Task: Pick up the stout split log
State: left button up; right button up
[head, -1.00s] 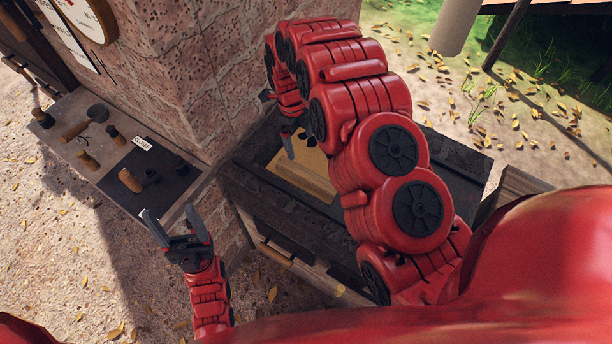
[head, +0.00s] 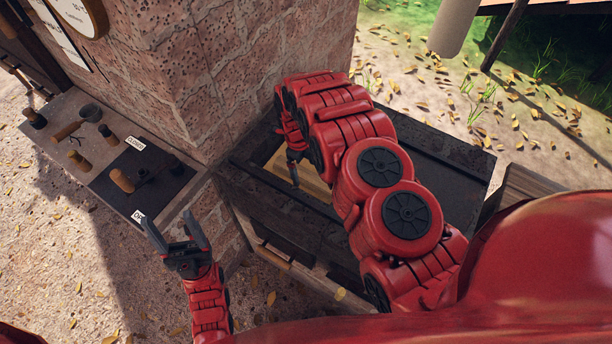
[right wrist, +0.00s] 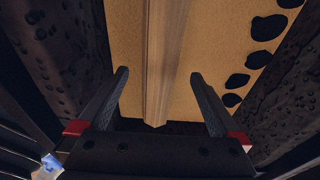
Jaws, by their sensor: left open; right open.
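A long pale piece of wood with a ridge, seemingly the split log (right wrist: 162,60), lies on the tan floor of a dark box in the right wrist view. My right gripper (right wrist: 160,98) is open above it, one finger on each side of the log's near end; I see no contact. In the head view my right gripper (head: 293,170) reaches down into the box, and my arm hides most of the log. My left gripper (head: 176,232) is open and empty, outside the box on the left.
The dark box (head: 290,205) has raised walls close around my right gripper. A brick pillar (head: 215,80) stands behind it. A shelf (head: 62,130) with several wooden-handled tools is at the left. Dark round spots (right wrist: 262,60) line the box floor's right side.

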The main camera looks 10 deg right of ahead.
aim_at(306, 174)
jog(key=f, duration=0.3)
jog(key=shift+s+d+p, duration=0.3)
jog(key=shift+s+p, duration=0.05)
jog(key=shift+p, duration=0.05)
jog(key=shift+w+f, duration=0.1)
jog(key=shift+f, duration=0.2)
grip_shut()
jog(key=shift+r, duration=0.15)
